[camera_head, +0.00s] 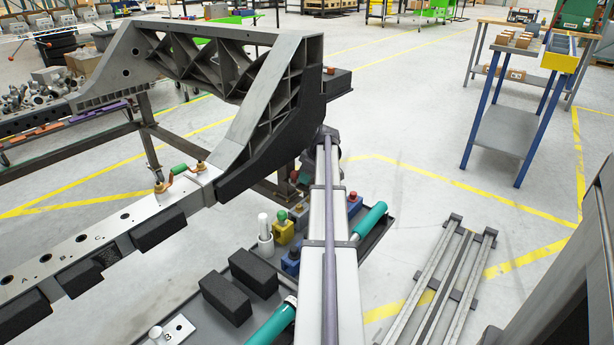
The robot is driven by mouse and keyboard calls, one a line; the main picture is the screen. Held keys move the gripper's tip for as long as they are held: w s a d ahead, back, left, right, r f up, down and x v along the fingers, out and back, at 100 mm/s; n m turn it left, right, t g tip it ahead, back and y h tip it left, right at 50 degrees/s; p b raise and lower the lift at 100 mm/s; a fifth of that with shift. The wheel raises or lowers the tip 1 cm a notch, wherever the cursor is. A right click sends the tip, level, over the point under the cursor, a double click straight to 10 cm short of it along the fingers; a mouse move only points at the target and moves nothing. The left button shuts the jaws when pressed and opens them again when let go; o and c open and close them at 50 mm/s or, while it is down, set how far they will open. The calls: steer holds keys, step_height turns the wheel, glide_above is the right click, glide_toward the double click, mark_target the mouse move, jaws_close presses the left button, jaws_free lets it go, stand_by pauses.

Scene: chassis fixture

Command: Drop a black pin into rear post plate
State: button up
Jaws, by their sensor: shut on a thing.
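My arm reaches from the bottom edge up toward the middle of the camera_head view. Its far end is beside the dark chassis casting (268,120), and I cannot make out my gripper or anything in its jaws there. A long grey rail (118,232) at the left has a row of round dark holes in its top, some lettered A, B and C. I cannot tell whether this is the rear post plate. A small light plate (179,328) marked B lies in the tray at the bottom, with a white knob beside it. I cannot pick out a black pin.
The dark tray (205,333) below the casting holds black blocks (225,297), a white pin (264,228), a yellow block (282,233), blue blocks and teal cylinders (369,220). A metal rack (440,275) lies on the floor at the right.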

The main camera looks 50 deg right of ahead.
steer(key=shift+f+b, duration=0.65)
steer(key=shift+f, duration=0.1)
steer(key=o, duration=1.1)
steer(key=shift+c, duration=0.7)
step_height(320, 180, up, 7)
steer(key=p, duration=0.7)
steer(key=shift+r, duration=0.15)
